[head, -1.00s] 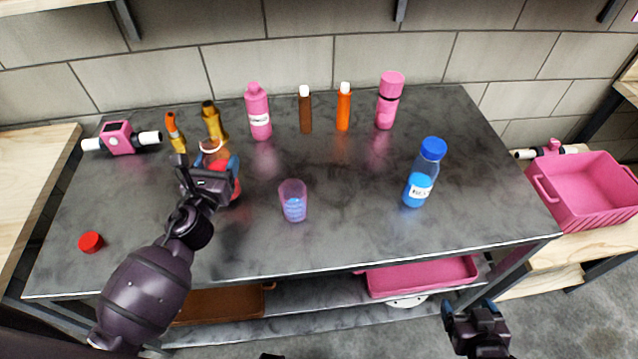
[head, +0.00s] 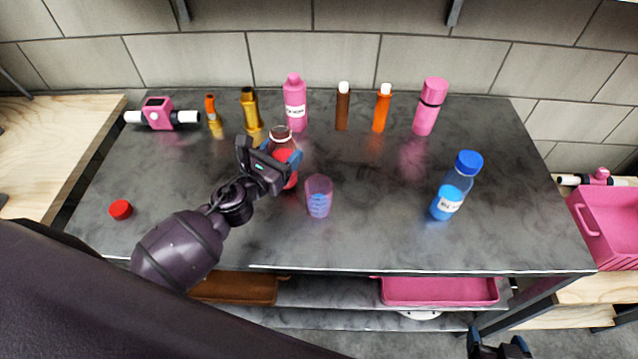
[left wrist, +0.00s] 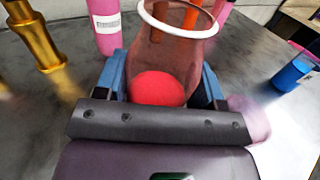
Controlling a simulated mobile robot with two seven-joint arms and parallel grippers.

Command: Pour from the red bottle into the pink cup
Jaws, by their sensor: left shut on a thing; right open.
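The red bottle (head: 284,150) is a clear bottle with red contents and an open, white-rimmed mouth. My left gripper (head: 279,158) is shut on it; in the left wrist view the blue fingers lie on both sides of the bottle (left wrist: 172,50). The bottle looks nearly upright; I cannot tell whether it touches the counter. The pink cup (head: 319,196), translucent with bluish markings low on it, stands just right of and nearer than the bottle. It is partly hidden behind my gripper in the left wrist view. My right gripper (head: 498,345) is open and empty at the bottom edge, below the counter.
A red cap (head: 120,210) lies at the counter's left. A blue-capped bottle (head: 457,186) stands right of the cup. Several pink, brown, orange and gold bottles line the back, with a pink device (head: 159,114) at back left. The counter (head: 380,235) is clear between cup and blue-capped bottle.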

